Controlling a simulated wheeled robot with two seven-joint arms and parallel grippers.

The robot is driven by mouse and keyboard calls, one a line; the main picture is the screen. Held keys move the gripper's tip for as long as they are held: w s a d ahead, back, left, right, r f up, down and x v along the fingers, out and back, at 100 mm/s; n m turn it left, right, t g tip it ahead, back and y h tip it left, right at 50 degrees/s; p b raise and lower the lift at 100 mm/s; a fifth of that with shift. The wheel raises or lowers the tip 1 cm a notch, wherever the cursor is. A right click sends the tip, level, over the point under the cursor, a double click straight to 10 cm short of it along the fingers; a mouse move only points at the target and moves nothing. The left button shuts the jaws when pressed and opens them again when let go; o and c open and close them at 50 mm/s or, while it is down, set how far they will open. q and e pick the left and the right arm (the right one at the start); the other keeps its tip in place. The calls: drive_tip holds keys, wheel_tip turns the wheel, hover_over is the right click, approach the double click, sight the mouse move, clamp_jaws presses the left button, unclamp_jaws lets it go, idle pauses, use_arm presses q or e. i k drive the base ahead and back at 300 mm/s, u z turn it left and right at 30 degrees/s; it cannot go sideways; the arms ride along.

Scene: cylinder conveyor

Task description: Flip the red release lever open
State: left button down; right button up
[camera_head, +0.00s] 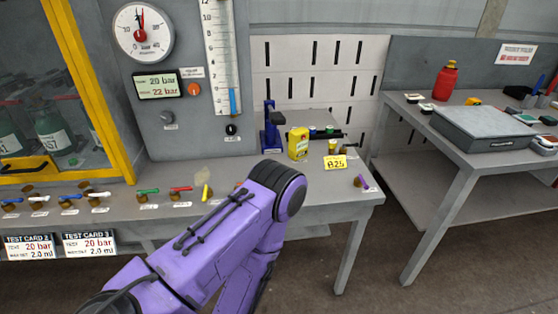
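A red lever (181,188) lies roughly level on its brass-coloured base along the front of the grey bench (330,204). A green lever (148,190) is to its left and a yellow lever (205,192), standing more upright, to its right. A small reddish part (238,184) shows just behind my purple arm; most of it is hidden. The arm comes in from the bottom left, rises to a bend in front of the bench and drops again. Neither gripper is visible, so I cannot tell what they hold.
Blue and white levers line the bench's left end; a purple lever (361,181) is at its right. Behind stand a gauge (143,30), a blue tool (271,130) and a yellow container (298,143). A second table (436,130) on the right holds a red bottle (445,80).

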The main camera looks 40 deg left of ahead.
sight(173, 190)
drive_tip(key=z, duration=0.95)
drive_tip(key=k, duration=0.9)
drive_tip(key=u, duration=0.85)
